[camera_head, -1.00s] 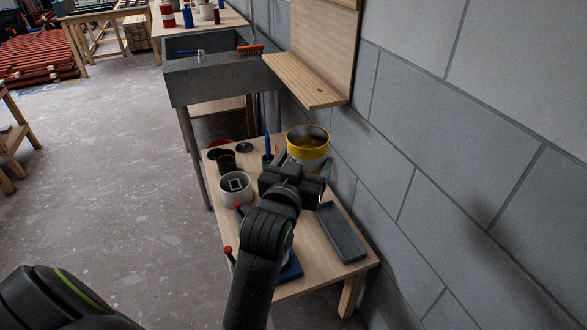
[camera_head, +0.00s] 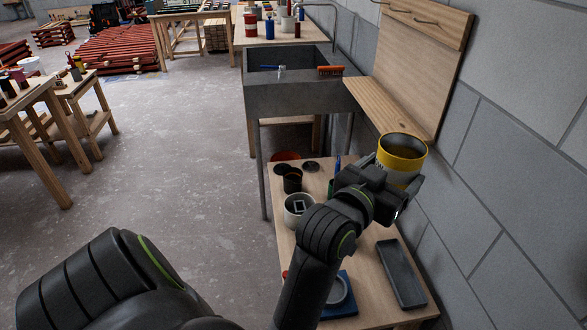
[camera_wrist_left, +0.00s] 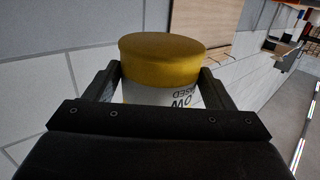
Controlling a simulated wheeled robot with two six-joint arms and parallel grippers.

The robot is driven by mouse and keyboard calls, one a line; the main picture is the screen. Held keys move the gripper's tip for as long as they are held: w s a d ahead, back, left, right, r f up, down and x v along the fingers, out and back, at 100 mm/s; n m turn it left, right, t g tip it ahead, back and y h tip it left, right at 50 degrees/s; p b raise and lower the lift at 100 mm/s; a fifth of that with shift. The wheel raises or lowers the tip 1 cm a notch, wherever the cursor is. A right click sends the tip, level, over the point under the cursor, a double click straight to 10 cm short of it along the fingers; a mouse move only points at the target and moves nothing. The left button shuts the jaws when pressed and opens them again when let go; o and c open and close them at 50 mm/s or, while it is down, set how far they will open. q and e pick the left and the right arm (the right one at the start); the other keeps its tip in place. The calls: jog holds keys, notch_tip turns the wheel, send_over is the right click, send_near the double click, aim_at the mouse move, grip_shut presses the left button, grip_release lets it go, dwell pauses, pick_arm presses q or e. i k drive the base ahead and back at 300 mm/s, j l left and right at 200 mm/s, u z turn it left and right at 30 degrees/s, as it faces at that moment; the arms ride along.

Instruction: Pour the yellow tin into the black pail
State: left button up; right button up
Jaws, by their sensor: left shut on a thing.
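My left gripper (camera_head: 398,182) is shut on the yellow tin (camera_head: 402,153), a white tin with a broad yellow band, held above the far right part of the low table. The tin looks about upright, with its open top and yellowish inside showing. In the left wrist view the tin (camera_wrist_left: 163,62) sits between the fingers of my left gripper (camera_wrist_left: 160,86), with part of its dark lettering visible. A small black pail (camera_head: 292,181) stands on the table, left of the gripper and apart from it. My right gripper is out of view.
The low wooden table (camera_head: 357,308) also bears a white pot (camera_head: 298,207), a grey tray (camera_head: 401,274) and a blue item (camera_head: 345,300). A grey sink (camera_head: 288,93) stands behind it. A wooden shelf board (camera_head: 400,108) and block wall (camera_head: 470,200) are close at the right.

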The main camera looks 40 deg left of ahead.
aim_at(292, 177)
jog(key=i+j+z, duration=0.1)
jog(key=j+z, duration=0.2)
jog(key=j, duration=1.55)
jog(key=k+j+z, duration=0.1)
jog(key=j+z, duration=0.2)
jog(key=j, duration=1.6)
